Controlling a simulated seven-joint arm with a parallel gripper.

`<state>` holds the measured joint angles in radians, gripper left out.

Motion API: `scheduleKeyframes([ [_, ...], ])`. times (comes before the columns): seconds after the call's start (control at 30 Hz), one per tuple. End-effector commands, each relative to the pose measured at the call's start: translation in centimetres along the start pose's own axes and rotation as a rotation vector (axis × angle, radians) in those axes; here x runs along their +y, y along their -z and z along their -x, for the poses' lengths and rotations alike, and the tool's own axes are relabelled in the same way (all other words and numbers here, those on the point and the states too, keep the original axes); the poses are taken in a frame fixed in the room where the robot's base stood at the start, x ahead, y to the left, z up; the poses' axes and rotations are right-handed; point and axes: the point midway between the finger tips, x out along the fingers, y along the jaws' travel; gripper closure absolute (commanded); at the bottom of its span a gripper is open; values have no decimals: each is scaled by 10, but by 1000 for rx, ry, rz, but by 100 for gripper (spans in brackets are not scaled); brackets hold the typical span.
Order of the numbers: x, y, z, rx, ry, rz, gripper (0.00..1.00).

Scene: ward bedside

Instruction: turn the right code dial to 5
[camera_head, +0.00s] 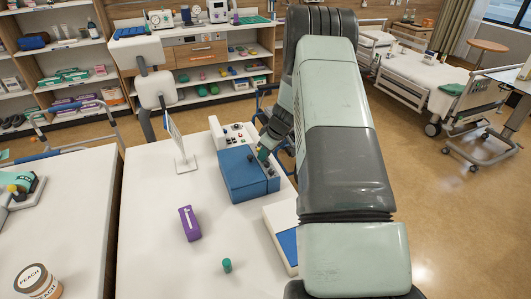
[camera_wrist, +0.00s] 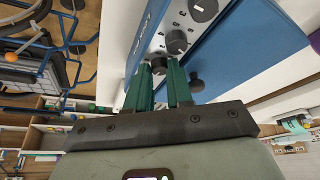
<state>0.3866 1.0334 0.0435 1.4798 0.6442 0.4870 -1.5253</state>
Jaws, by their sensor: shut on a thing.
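The blue box (camera_head: 245,178) stands on the white table, with a pale strip of dark dials along one side. In the wrist view the dial strip (camera_wrist: 158,42) carries a row of round dials: one dial (camera_wrist: 203,9) at the top, a middle dial (camera_wrist: 176,42), and an end dial (camera_wrist: 158,64) between my fingertips. My gripper (camera_wrist: 159,68), with green fingers, is shut on this end dial. In the head view my gripper (camera_head: 264,153) is at the box's far end, partly hidden by my arm. I cannot read the dial's number.
A dark knob (camera_wrist: 196,82) sticks out of the blue face close beside my fingers.

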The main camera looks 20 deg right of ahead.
Motion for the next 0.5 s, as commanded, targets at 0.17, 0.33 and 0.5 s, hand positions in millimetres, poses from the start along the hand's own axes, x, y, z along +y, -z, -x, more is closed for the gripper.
scheduleKeyframes([
  [0.17, -2, 0, 0, 0, -45, -105, 100],
  [0.33, -3, 0, 0, -1, -102, -241, 100],
  [0.5, -5, 1, 0, -1, -158, -378, 100],
])
